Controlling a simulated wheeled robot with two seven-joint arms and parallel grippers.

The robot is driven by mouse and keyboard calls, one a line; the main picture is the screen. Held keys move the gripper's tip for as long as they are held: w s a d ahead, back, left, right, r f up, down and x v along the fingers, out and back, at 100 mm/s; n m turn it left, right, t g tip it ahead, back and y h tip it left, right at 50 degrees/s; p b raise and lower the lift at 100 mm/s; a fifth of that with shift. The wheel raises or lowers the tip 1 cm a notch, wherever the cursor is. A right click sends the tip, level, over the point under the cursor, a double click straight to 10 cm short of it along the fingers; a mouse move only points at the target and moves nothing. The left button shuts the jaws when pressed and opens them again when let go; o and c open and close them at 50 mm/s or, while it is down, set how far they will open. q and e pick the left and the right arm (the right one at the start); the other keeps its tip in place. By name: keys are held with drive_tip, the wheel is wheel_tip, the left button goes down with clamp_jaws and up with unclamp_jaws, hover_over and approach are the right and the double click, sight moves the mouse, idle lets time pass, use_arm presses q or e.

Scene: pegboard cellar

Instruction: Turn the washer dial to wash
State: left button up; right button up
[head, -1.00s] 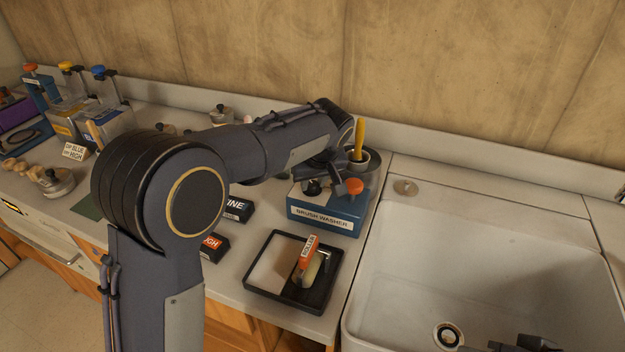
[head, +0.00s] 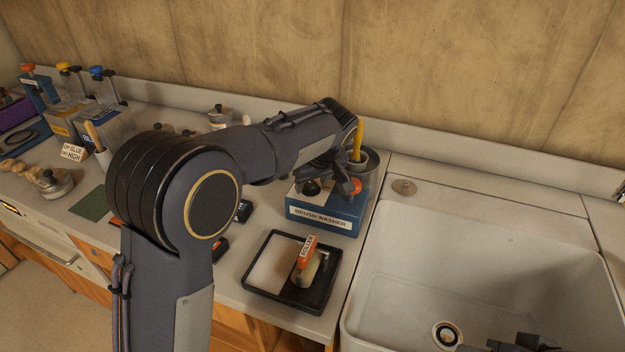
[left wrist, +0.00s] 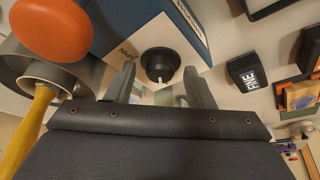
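The brush washer (head: 300,211) is a blue box with a white top, standing left of the sink. Its black dial (head: 311,187) shows at the top left in the head view. In the left wrist view the dial (left wrist: 160,64) is a round black knob with a white mark toward the gripper. In the head view the left gripper (head: 333,182) hangs over the washer. A dark part of my right gripper (head: 525,342) shows at the bottom edge; its fingers are unclear.
An orange knob (left wrist: 52,28) and a metal cup (left wrist: 50,75) with a yellow-handled brush (left wrist: 28,128) are close beside the left gripper. A black tray (head: 262,292) with a roller (head: 306,262) lies in front of the washer. The white sink (head: 480,260) is empty on the right.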

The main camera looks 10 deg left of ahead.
use_arm(q)
drive_tip(key=shift+r, duration=0.1)
drive_tip(key=v, duration=0.7)
drive_tip(key=shift+r, duration=0.3)
drive_tip(key=shift+s+d, duration=0.1)
drive_tip(key=shift+s, duration=0.05)
drive_tip(key=s+a+f+m+h, duration=0.15)
drive_tip(key=s+a+h, duration=0.35)
drive_tip(key=s+a, duration=0.75)
drive_tip(key=s+f+m+t, duration=0.1)
drive_tip(key=s+f+m, duration=0.1)
drive_tip(key=s, duration=0.7)
drive_tip(key=s+f+m+t+h, duration=0.1)
drive_tip(key=s+f, duration=0.3)
drive_tip(key=s, duration=0.5)
drive_tip(key=shift+s+d+m, duration=0.25)
drive_tip(key=shift+s+m, duration=0.15)
drive_tip(key=shift+m, duration=0.05)
